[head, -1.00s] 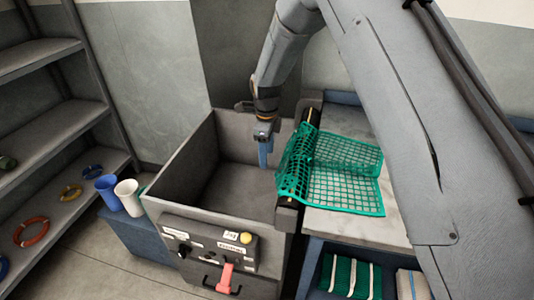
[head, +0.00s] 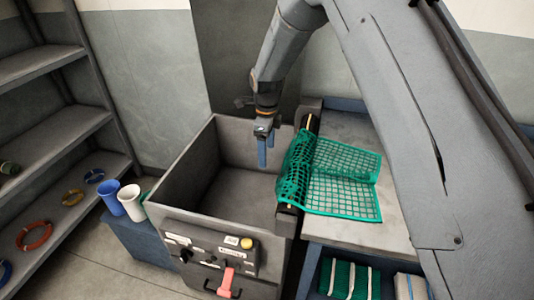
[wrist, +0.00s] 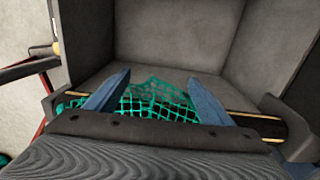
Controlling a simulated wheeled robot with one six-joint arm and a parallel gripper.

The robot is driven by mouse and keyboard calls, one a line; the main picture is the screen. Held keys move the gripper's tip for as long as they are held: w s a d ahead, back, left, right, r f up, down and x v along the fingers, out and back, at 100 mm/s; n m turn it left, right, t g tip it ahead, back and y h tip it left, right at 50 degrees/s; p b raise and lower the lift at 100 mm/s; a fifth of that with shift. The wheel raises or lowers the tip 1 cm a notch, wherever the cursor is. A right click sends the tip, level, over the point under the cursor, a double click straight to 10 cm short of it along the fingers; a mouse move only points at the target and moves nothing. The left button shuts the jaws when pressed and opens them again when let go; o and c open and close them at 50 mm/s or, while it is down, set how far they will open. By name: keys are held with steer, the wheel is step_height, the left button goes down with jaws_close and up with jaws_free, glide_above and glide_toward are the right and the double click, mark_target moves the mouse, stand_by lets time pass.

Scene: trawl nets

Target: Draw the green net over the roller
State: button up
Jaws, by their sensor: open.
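The green net (head: 345,180) lies spread on the grey table. Its left part is bunched over the dark roller (head: 310,123) at the edge of the grey bin (head: 215,212) and hangs a little on the bin side. In the wrist view the net (wrist: 155,98) crosses the roller (wrist: 262,124) and shows beyond it, between and behind my fingers. My gripper (head: 266,155) has blue fingers and hangs over the bin, left of the roller and apart from the net in the head view. Its fingers (wrist: 158,82) are spread, with nothing clearly held.
The bin front has a panel with a yellow button (head: 246,243) and a red handle (head: 226,280). A blue cup (head: 111,197) and a white cup (head: 131,201) stand left of the bin. Shelves (head: 60,130) hold coloured rings. Folded nets (head: 349,279) lie under the table.

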steer(key=shift+r, duration=0.5)
step_height(320, 180, up, 7)
steer(key=b, duration=0.2)
steer(key=s+d+r+n, duration=0.3)
steer(key=s+d+n, duration=0.25)
steer(key=d, duration=0.35)
steer(key=s+d+n, duration=0.7)
steer(key=s, duration=0.4)
steer(key=s+d+f+n+t, duration=0.1)
steer(key=s+d+n, duration=0.6)
steer(key=s, duration=0.4)
steer(key=shift+s+d+n, duration=0.15)
steer(key=shift+d+n, duration=0.2)
steer(key=shift+d, duration=0.05)
